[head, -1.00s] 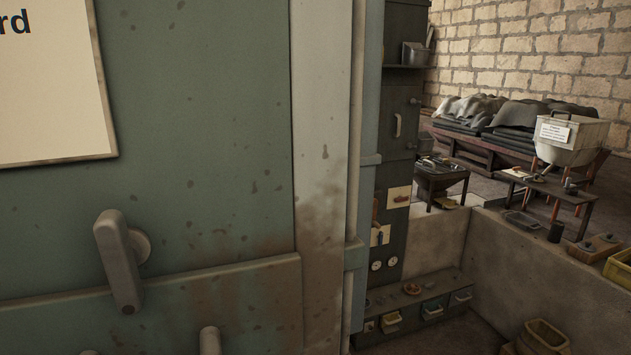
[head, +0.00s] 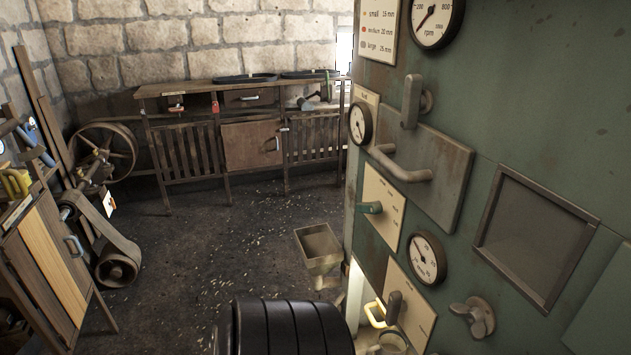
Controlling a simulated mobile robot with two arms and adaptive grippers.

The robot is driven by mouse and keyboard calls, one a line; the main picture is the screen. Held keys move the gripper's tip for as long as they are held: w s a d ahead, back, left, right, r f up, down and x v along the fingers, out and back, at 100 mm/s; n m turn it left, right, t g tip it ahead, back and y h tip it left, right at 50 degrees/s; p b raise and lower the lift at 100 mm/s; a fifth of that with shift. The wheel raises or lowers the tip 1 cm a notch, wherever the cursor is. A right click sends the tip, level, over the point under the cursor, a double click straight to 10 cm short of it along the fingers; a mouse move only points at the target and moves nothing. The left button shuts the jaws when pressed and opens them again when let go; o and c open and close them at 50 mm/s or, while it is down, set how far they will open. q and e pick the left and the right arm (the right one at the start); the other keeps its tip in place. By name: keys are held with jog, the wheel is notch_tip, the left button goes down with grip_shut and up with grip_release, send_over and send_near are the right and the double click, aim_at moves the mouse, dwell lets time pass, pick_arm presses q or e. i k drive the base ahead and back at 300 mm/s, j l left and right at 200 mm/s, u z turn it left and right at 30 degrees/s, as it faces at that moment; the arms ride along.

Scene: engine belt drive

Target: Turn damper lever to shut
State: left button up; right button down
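The green machine panel (head: 560,120) on the right carries several levers, and I cannot tell which is the damper lever. A dark lever (head: 395,305) stands nearly upright on a lower cream plate. A grey handle (head: 411,100) stands upright above a hinged-looking cover with a bar handle (head: 400,170). The plates' lettering is too small to read. Neither gripper shows in the view.
Dials sit around the levers, one marked rpm (head: 437,18). A wing knob (head: 477,318) and a framed recess (head: 535,235) are at the right. A workbench (head: 240,90) stands along the back wall. The dark floor (head: 190,240) between is mostly clear.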

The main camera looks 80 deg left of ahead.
aim_at(375, 208)
jog(key=u, duration=2.05)
